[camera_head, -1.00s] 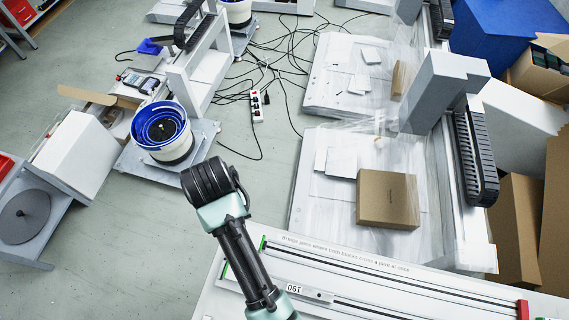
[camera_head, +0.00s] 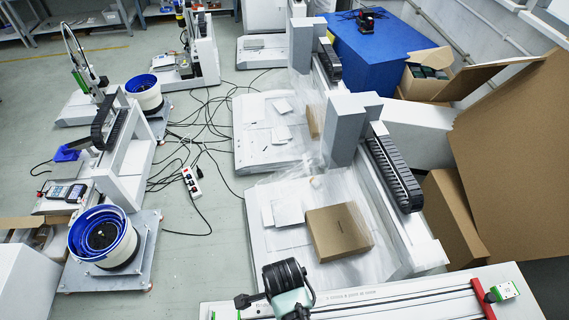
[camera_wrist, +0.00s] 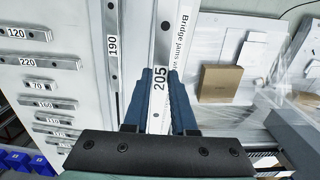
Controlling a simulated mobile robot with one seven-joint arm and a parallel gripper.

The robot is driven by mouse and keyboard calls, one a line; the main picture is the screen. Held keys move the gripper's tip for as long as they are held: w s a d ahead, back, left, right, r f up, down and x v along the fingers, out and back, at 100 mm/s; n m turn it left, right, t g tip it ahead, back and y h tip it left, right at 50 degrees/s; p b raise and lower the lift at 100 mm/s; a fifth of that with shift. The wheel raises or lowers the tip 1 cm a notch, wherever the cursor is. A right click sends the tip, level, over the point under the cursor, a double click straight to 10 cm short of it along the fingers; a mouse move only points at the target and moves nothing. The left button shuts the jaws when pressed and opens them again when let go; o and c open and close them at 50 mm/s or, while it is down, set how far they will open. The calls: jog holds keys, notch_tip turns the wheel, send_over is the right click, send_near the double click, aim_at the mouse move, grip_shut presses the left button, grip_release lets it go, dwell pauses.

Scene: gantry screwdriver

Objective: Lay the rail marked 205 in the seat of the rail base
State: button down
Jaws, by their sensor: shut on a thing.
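The rail marked 205 (camera_wrist: 158,117) is a narrow light metal strip with a dark hole. My gripper (camera_wrist: 162,88) is shut on it in the wrist view, its dark blue fingers on both sides of the label. The rail points away from me, beside the printed words "Bridge jams" (camera_wrist: 184,30). The white rail base shows in part at the bottom of the head view (camera_head: 330,296), with a long dark track along it. A rail marked 190 (camera_wrist: 112,50) lies to the left of the held rail. I cannot tell whether the held rail touches the base; its seat is hidden.
Several labelled rails, such as 220 (camera_wrist: 32,62), lie on the white surface at left in the wrist view. A red crossbar (camera_head: 482,297) spans the tracks at the right, with a green-and-white block (camera_head: 504,291) beside it. A cardboard box (camera_head: 338,232) stands behind the base.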

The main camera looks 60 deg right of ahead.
jog(key=shift+s+d+f+m, duration=0.2)
jog(key=shift+m, duration=0.1)
notch_tip(320, 180, down, 5)
jog(key=b, duration=0.6)
jog(key=shift+f, duration=0.75)
jog(key=shift+w+a+f, duration=0.1)
jog(key=shift+f, duration=0.4)
jog(key=c, duration=0.6)
grip_release()
jog(key=shift+c, duration=0.2)
notch_tip(320, 180, up, 13)
